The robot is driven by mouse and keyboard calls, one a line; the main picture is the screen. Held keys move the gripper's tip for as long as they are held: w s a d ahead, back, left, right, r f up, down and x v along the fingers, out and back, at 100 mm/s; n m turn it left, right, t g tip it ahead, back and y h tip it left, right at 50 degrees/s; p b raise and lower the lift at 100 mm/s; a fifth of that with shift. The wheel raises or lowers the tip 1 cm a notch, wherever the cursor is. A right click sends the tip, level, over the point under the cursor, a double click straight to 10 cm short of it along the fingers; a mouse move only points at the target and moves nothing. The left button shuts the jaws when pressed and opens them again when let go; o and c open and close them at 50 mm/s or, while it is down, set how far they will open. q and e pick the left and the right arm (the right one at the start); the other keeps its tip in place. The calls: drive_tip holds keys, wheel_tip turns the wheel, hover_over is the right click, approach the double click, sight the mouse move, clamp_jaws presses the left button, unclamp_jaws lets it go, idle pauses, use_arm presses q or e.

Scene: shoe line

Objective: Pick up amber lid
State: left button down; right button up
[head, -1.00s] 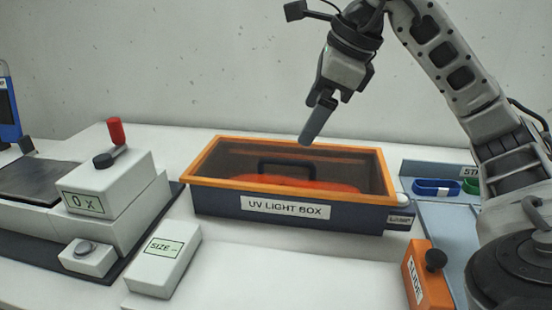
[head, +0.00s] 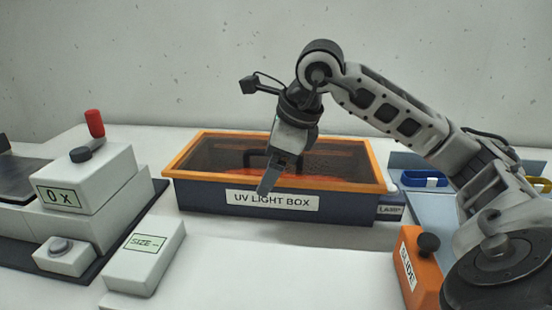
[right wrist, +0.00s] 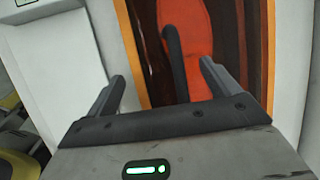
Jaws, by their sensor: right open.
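The amber lid (head: 345,165) lies on top of the UV light box (head: 215,195), an orange frame around a see-through brownish panel. A black handle (head: 250,158) stands on it, partly hidden by my right gripper. My right gripper (head: 268,190) points down in front of the handle and the lid's front edge in the head view. In the right wrist view the open fingers (right wrist: 163,76) are empty, and the handle (right wrist: 176,60) shows beyond them, between the tips. An orange-red shape (right wrist: 197,35) shows through the panel. My left gripper is not in view.
A white machine with a red-knobbed lever (head: 95,124) stands left, with a SIZE block (head: 145,255) before it. An orange SLIDE block (head: 408,262) and a blue tray (head: 400,222) are right. The table (head: 270,265) before the box is clear.

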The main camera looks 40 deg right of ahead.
clamp_jaws()
idle(0.4)
